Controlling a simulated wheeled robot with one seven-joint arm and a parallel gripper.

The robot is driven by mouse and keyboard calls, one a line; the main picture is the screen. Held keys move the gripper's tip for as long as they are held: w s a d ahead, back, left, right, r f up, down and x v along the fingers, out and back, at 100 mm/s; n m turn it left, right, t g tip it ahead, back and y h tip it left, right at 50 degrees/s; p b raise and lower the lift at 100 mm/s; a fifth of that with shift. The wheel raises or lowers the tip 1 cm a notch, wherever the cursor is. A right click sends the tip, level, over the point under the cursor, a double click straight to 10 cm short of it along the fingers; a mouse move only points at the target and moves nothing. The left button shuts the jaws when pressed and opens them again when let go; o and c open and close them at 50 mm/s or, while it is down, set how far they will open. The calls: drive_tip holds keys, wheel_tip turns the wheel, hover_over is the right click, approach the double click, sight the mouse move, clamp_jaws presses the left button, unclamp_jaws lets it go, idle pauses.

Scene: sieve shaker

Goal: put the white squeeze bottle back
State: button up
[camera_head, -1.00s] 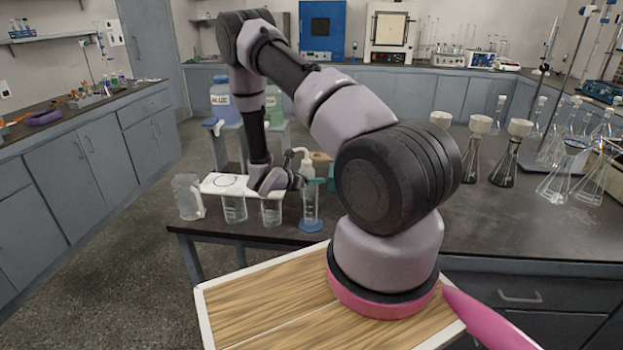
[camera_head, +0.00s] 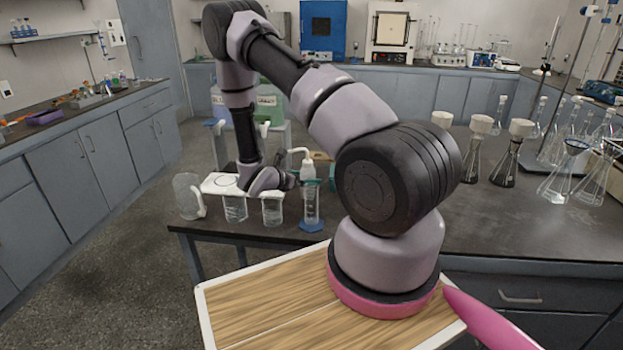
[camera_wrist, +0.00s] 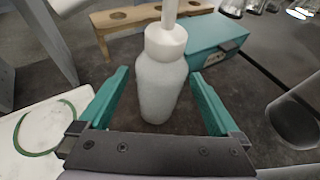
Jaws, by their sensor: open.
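The white squeeze bottle (camera_wrist: 160,85) stands upright between the fingers of my gripper (camera_wrist: 159,76) in the wrist view. The teal fingers are open, with a gap on each side of the bottle. In the head view the bottle (camera_head: 304,168) shows its white top and bent spout behind a measuring cylinder; its lower part is hidden. My gripper (camera_head: 298,183) is low over the bench beside it. A white plate with a dark ring mark (camera_head: 210,188) lies to the left; it also shows at the left of the wrist view (camera_wrist: 62,112).
A measuring cylinder (camera_head: 311,208) with a blue base and two beakers (camera_head: 236,209) stand near the front edge, with a clear jug (camera_head: 187,196) at the left corner. A wooden rack (camera_wrist: 125,20) and teal box (camera_wrist: 218,42) are behind the bottle. Flasks stand right.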

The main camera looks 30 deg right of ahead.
drive_tip(key=v, duration=0.8)
drive_tip(key=s+d+r+m+g+y, duration=0.1)
drive_tip(key=s+r+m+g, duration=0.15)
drive_tip(key=r+m, duration=0.35)
drive_tip(key=s+d+r+m+g+y, duration=0.1)
drive_tip(key=s+r+m+y, duration=0.2)
drive_tip(key=r, duration=0.5)
drive_tip(key=s+r+m+g, duration=0.2)
drive_tip(key=s+r+m, duration=0.25)
drive_tip(key=r, duration=0.25)
drive_tip(key=s+a+r+m+t+y, duration=0.2)
drive_tip(key=s+a+r+m+y, duration=0.1)
drive_tip(key=r, duration=0.3)
drive_tip(key=s+a+r+m+t+y, duration=0.3)
drive_tip(key=s+r+m+y, duration=0.1)
drive_tip(key=s+r+m, duration=0.1)
drive_tip(key=s+a+r+m+t+y, duration=0.2)
drive_tip(key=s+r+m, duration=0.3)
drive_tip(key=r, duration=0.4)
drive_tip(key=shift+s+a+r+t+y, duration=0.2)
drive_tip(key=shift+s+a+t+y, duration=0.15)
drive_tip(key=shift+s+a+y, duration=0.4)
